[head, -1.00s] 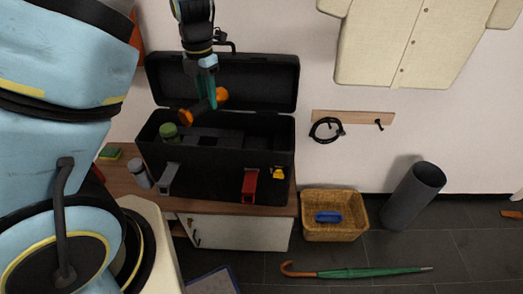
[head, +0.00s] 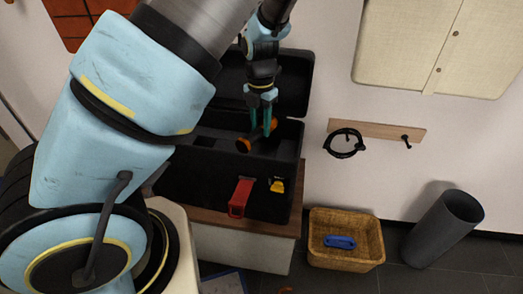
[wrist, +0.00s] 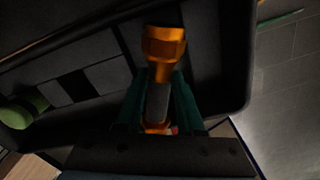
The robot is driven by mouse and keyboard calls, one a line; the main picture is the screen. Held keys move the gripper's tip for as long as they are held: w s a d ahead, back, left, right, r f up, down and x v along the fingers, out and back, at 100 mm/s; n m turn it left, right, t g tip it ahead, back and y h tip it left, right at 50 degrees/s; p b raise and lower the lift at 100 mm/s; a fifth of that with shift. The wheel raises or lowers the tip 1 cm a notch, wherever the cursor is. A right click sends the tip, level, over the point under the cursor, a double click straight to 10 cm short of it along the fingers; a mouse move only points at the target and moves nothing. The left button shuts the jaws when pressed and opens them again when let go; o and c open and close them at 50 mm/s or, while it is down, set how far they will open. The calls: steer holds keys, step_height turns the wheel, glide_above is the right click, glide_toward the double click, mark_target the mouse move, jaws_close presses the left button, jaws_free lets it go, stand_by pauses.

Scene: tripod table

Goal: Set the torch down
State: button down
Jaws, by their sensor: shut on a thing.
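The torch (head: 244,145) has orange ends and a dark grey middle. My gripper (head: 264,123) is shut on its middle and holds it over the right part of the open black toolbox (head: 185,185). In the wrist view the torch (wrist: 165,45) lies between the teal fingers of my gripper (wrist: 156,108), with the toolbox interior behind it. I cannot tell whether the torch touches the toolbox floor. The toolbox lid (head: 292,80) stands open at the back. My arm hides the left part of the toolbox in the head view.
The toolbox stands on a wooden-topped cabinet (head: 240,248). A green object (wrist: 22,110) sits at the toolbox's left end. A wicker basket (head: 345,262) with a blue item (head: 340,242) and a grey cylinder bin (head: 442,228) stand on the floor. A black loop (head: 343,143) hangs from a wall rack.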

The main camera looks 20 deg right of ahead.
mark_target(260, 127)
step_height(260, 127, down, 8)
steer(key=shift+f+b, duration=0.2)
steer(key=shift+b, duration=0.25)
steer(key=shift+f, duration=0.1)
steer(key=c, duration=0.5)
jaws_free()
step_height(260, 127, up, 12)
steer(key=shift+r+p, duration=0.15)
steer(key=shift+p, duration=0.65)
